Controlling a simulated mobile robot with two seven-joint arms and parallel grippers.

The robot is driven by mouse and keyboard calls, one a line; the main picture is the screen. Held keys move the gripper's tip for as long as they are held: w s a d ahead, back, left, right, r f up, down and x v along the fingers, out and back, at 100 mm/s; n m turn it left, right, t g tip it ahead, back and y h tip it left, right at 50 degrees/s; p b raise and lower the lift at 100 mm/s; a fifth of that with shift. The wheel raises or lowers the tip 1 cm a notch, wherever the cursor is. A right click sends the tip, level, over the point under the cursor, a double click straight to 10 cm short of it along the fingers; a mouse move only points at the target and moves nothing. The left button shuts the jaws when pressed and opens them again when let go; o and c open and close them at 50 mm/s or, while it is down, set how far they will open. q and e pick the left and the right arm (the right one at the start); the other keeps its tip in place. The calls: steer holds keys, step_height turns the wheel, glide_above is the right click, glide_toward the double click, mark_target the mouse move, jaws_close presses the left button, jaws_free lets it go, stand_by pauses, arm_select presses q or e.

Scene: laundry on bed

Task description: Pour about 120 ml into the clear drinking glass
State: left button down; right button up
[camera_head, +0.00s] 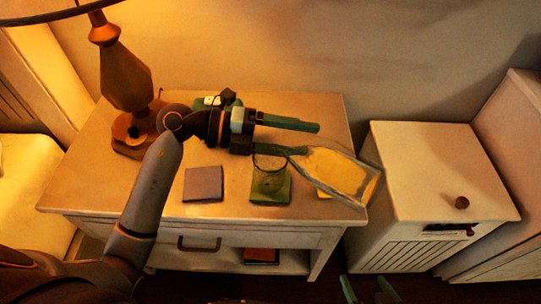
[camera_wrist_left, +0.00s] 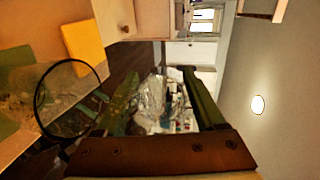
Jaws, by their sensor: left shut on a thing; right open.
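A clear drinking glass (camera_head: 269,164) with a dark rim stands on a green coaster (camera_head: 281,198). Its round rim also shows at the left of the left wrist view (camera_wrist_left: 70,100). My left gripper (camera_head: 311,140) is above and to the right of the glass, shut on a clear vessel (camera_head: 366,190). The vessel is strongly tilted; its narrower end is near the glass and its wider end lies to the right, over a yellow coaster (camera_head: 325,170). I cannot make out any liquid stream or level. My right gripper (camera_head: 368,291) is open and empty at the bottom edge.
A grey-purple coaster (camera_head: 203,184) lies left of the glass on the wooden nightstand (camera_head: 100,192). A lamp (camera_head: 127,80) stands at the back left. A small green object (camera_head: 208,101) is behind my left wrist. A white cabinet (camera_head: 425,170) stands to the right.

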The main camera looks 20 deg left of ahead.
steer(key=shift+w, duration=0.15)
arm_select(q)
steer(key=shift+s+d, duration=0.1)
steer(key=shift+d, duration=0.2)
steer(key=shift+s+d+f+h+b, duration=0.1)
steer(key=shift+d+h+b, duration=0.2)
steer(key=shift+d, duration=0.15)
arm_select(e)
steer(key=shift+w, duration=0.1)
stand_by(0.3)
arm_select(q)
steer(key=shift+d, duration=0.15)
arm_select(e)
steer(key=shift+w+d+r+t, duration=0.1)
steer(key=shift+w+r+t, duration=0.2)
steer(key=shift+t, duration=0.1)
steer(key=shift+r, duration=0.1)
arm_select(q)
steer(key=shift+f, duration=0.1)
arm_select(e)
steer(key=shift+w+r, duration=0.45)
steer(key=shift+w, duration=0.05)
